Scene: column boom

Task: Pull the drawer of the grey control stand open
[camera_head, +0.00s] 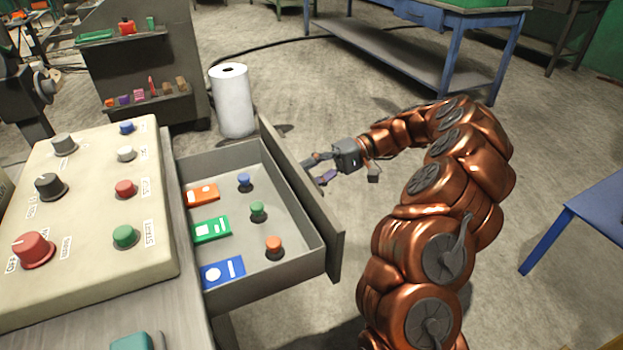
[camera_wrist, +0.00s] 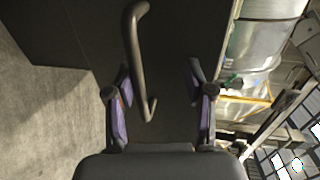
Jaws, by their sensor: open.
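The drawer (camera_head: 285,284) of the grey control stand (camera_head: 185,305) is pulled well out in the head view, with its inside exposed. It holds orange, green and blue cards and several small knobs. My gripper (camera_head: 318,169) is just outside the drawer's front panel (camera_head: 300,190). In the wrist view the dark drawer handle (camera_wrist: 140,60) is a bent bar, its lower end between the two purple-padded fingers of my gripper (camera_wrist: 162,112). The fingers are apart, with a gap on the right side. The handle is hidden in the head view.
A sloped beige control panel (camera_head: 90,215) with knobs and buttons tops the stand. A white roll (camera_head: 233,100) stands behind the drawer. A blue workbench (camera_head: 410,65) is at the back and a blue table (camera_head: 600,205) at right.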

